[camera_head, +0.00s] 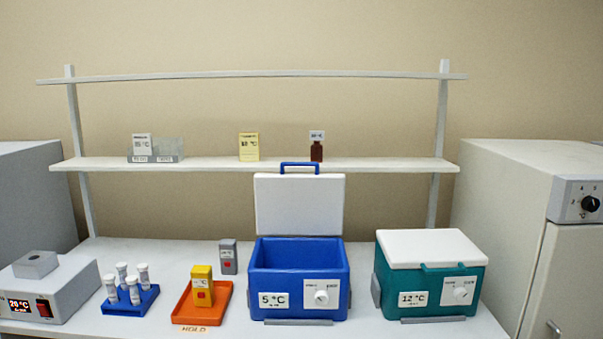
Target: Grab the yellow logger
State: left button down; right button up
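Neither of my grippers shows in the head view.
A blue cooler (298,290) with its lid up, labelled 5 °C, stands right of the tray. A closed teal cooler (428,282) is further right. A blue vial rack (130,302) and a heater block (47,292) stand left. A shelf (380,165) spans behind.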

aim_at(202, 279)
jog(key=j+z, duration=0.1)
jog(key=z, duration=0.4)
jog(key=j+z, duration=0.25)
jog(key=j, duration=0.4)
jog(key=j+z, duration=0.25)
jog(key=j, duration=0.4)
jog(key=k+j+z, duration=0.25)
jog(key=j, duration=0.95)
